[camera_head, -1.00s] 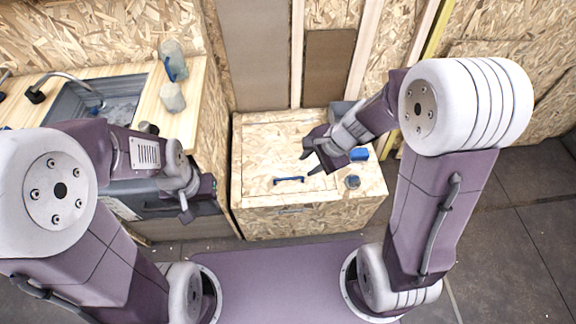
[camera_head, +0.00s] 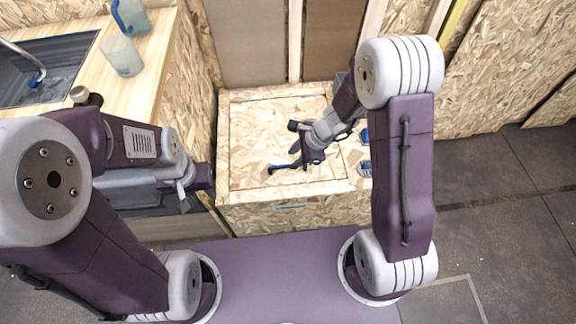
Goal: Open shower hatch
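The shower hatch (camera_head: 252,135) is a chipboard lid on top of a low wooden box. My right gripper (camera_head: 298,157) is right at the handle's right end, pointing down and left. Its fingers look apart, and I cannot tell whether they touch the handle. My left gripper (camera_head: 187,196) is off to the left of the box, away from the hatch. The view does not show its finger gap clearly.
A wooden counter (camera_head: 150,85) with a sink (camera_head: 40,70) and tap stands at the left, holding translucent bottles (camera_head: 122,56). Small blue items (camera_head: 364,168) sit at the box's right side, partly hidden by my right arm. Chipboard walls close off the back; open floor (camera_head: 500,240) lies right.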

